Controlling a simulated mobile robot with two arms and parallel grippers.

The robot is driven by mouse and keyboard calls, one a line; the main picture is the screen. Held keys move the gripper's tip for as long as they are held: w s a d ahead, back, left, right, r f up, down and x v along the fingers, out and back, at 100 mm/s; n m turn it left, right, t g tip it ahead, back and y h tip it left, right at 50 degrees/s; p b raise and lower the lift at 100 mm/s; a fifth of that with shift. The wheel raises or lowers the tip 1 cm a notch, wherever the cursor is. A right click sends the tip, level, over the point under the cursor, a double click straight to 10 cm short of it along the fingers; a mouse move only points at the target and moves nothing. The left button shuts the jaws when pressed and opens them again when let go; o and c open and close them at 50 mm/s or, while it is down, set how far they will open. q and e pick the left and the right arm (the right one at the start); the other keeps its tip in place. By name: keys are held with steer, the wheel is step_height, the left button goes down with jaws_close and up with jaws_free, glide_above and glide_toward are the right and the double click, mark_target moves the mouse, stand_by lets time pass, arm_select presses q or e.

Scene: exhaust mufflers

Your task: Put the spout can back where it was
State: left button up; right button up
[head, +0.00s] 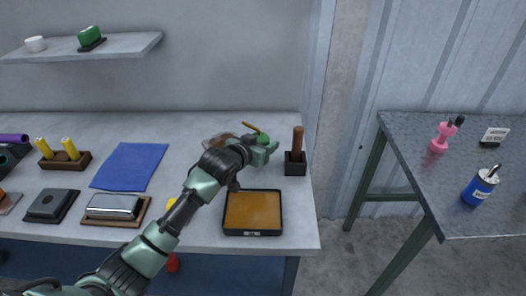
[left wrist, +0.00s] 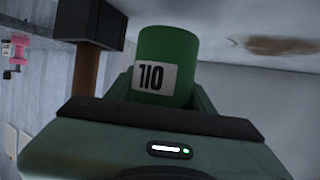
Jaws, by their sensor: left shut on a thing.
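The green spout can (head: 264,139), with a thin yellow-orange spout, is at the back right of the left workbench. My left gripper (head: 258,150) is shut on it. In the left wrist view the can (left wrist: 167,55) shows a white label reading "110" and sits between the fingers of the gripper (left wrist: 165,92). A brown stain (head: 218,140) marks the bench just left of the can. The stain also shows in the left wrist view (left wrist: 285,46). I cannot tell whether the can touches the bench. My right gripper is out of view.
A black holder with a brown handle (head: 296,160) stands close right of the can. A black tray with an orange-brown inside (head: 253,213) lies in front. A blue cloth (head: 130,166) is to the left. A separate table (head: 455,185) stands right across a gap.

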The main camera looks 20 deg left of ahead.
arm_select(q)
step_height(320, 180, down, 3)
steer(key=shift+r, duration=0.1)
steer(key=shift+f, duration=0.25)
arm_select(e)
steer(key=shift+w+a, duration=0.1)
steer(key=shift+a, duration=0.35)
arm_select(q)
steer(key=shift+f, duration=0.1)
steer(key=o, duration=1.4)
steer(key=shift+f, duration=0.1)
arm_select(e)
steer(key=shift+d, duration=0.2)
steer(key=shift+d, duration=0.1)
arm_select(q)
steer(key=shift+r, duration=0.2)
steer(key=v, duration=1.2)
steer(key=shift+r, duration=0.1)
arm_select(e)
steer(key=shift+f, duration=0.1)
